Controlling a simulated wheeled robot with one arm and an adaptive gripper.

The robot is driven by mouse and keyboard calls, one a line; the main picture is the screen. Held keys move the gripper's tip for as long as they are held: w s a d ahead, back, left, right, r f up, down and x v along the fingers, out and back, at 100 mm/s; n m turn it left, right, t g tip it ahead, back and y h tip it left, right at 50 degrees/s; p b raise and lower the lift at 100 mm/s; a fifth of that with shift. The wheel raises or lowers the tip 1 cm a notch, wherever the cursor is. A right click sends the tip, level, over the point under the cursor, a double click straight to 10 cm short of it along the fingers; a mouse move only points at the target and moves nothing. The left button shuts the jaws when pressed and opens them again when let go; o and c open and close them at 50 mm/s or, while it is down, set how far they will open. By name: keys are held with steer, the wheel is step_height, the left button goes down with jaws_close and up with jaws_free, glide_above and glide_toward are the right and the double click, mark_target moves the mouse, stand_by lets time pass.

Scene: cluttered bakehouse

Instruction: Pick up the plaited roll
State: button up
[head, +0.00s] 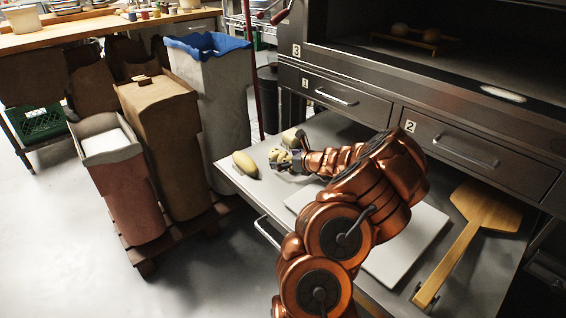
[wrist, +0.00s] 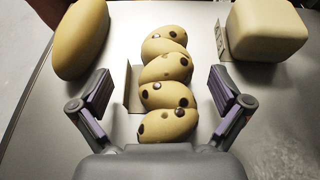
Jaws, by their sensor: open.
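The plaited roll (wrist: 165,68) is pale dough in several stacked lobes with dark spots. In the wrist view it lies lengthwise between the two fingers of my gripper (wrist: 160,92). The fingers are open, one on each side, with a visible gap to the roll. The near end of the roll reaches down towards the gripper's palm. In the head view, the roll (head: 278,154) is small and partly covered by my gripper (head: 290,161), at the far left part of the metal shelf.
A smooth oval loaf (wrist: 80,38) lies to the left and a blocky loaf (wrist: 268,32) to the right. A small upright plate (wrist: 134,88) stands close left of the roll. A pale board (head: 405,255) and wooden peel (head: 470,228) lie right. Oven drawers (head: 345,95) rise behind.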

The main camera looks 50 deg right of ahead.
mark_target(282, 154)
steer(key=shift+w+f, duration=0.25)
steer(key=shift+w, duration=0.35)
steer(key=shift+c, duration=0.2)
steer(key=c, duration=0.7)
steer(key=shift+r, duration=0.1)
steer(key=shift+c, duration=0.2)
steer(key=shift+r, duration=0.4)
step_height(282, 154, up, 3)
steer(key=shift+r+p, duration=0.15)
steer(key=shift+p, duration=0.6)
steer(key=s+a+b, duration=0.1)
steer(key=a, duration=0.3)
steer(key=s+a+b, duration=0.1)
steer(key=s+a, duration=0.1)
steer(key=a, duration=0.2)
steer(key=s+a+b, duration=0.1)
steer(key=a, duration=0.4)
steer(key=shift+s+r, duration=0.15)
steer(key=shift+s, duration=0.05)
steer(key=shift+s+a+r+b, duration=0.15)
steer(key=shift+s+a+b, duration=0.05)
steer(key=shift+a+b, duration=0.35)
steer(key=shift+s+a+r+b, duration=0.15)
steer(key=shift+s+a+b, duration=0.05)
steer(key=shift+a+b, duration=0.35)
